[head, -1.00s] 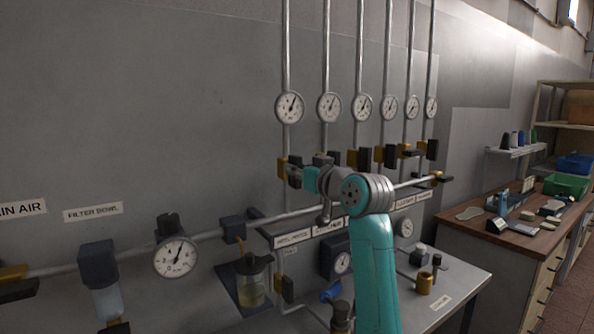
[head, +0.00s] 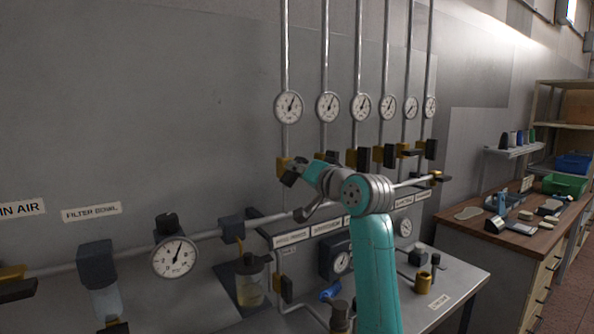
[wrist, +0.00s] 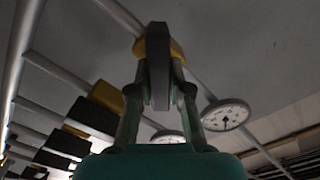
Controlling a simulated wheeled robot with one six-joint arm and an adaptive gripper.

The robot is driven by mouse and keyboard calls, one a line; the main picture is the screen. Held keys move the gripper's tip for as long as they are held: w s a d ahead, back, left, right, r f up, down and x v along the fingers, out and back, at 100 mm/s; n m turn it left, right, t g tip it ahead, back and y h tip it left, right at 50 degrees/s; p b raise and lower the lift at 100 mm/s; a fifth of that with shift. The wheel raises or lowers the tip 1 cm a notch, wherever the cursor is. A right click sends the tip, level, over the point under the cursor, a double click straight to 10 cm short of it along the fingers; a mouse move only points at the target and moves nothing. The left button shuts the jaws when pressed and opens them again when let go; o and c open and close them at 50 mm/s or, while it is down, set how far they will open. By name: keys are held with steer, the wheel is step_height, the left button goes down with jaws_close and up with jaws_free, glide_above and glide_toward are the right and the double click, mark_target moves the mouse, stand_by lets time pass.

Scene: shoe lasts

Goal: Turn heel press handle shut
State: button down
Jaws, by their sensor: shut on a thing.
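My gripper (head: 292,176) is at the leftmost branch valve, under the leftmost gauge. The valve's yellow body (head: 282,167) shows just left of the gripper. In the wrist view the fingers (wrist: 158,95) are closed on both sides of a dark flat handle (wrist: 158,68), with the yellow valve body (wrist: 178,49) behind it. In the head view my gripper and wrist hide most of this handle, so its exact angle is hard to tell. A row of small labels (head: 292,237) runs below the manifold; their print is too small to read surely.
Neighbouring valves with dark handles (head: 363,158) stand close on the right, the nearest partly behind my arm. Gauges (head: 288,107) sit above on vertical pipes. The sloping manifold pipe (head: 207,235) passes below. A bench (head: 455,285) with small fittings stands lower right.

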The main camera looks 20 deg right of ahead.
steer(key=m, duration=0.4)
steer(key=shift+d+f+m, duration=0.1)
steer(key=shift+f+m, duration=0.1)
steer(key=shift+m, duration=0.1)
steer(key=m, duration=0.4)
steer(key=shift+f+m, duration=0.15)
steer(key=shift+m, duration=0.25)
steer(key=c, duration=1.1)
jaws_free()
steer(key=v, duration=1.2)
